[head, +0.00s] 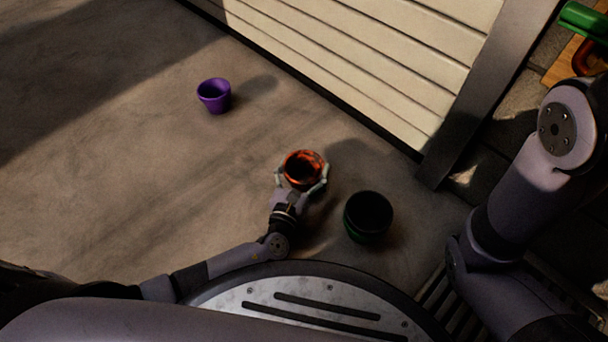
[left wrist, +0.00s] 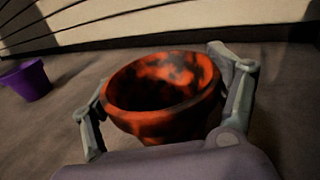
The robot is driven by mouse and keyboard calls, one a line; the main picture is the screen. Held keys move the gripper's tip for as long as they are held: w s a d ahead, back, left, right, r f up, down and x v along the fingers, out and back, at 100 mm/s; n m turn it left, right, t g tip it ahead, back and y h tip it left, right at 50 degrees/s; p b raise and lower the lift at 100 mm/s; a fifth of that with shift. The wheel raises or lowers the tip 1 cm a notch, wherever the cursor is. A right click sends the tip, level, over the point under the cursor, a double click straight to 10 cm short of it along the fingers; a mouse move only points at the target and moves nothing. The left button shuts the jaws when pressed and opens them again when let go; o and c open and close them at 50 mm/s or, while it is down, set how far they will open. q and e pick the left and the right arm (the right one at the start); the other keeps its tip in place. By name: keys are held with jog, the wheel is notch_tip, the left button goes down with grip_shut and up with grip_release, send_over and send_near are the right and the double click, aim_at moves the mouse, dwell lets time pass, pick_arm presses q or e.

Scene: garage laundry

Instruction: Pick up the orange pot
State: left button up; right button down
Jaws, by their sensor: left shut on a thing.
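The orange pot (head: 304,167), mottled with black, stands near the middle of the head view, apart from the other pots. My left gripper (head: 303,183) has its two fingers on either side of the pot and is shut on it. In the left wrist view the pot (left wrist: 160,95) sits between the fingers, its open rim tilted toward the camera. Whether its base touches the floor cannot be told. My right arm shows at the right of the head view, but its gripper is out of the picture.
A dark green pot (head: 367,216) stands close to the right of the orange pot. A purple pot (head: 214,96) stands farther off to the left. A slatted pale door (head: 370,50) bounds the floor behind. Bare concrete floor (head: 120,150) lies open on the left.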

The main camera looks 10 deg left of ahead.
pick_arm(q)
jog(key=c, duration=0.4)
jog(key=shift+r, duration=0.15)
jog(key=shift+c, duration=0.2)
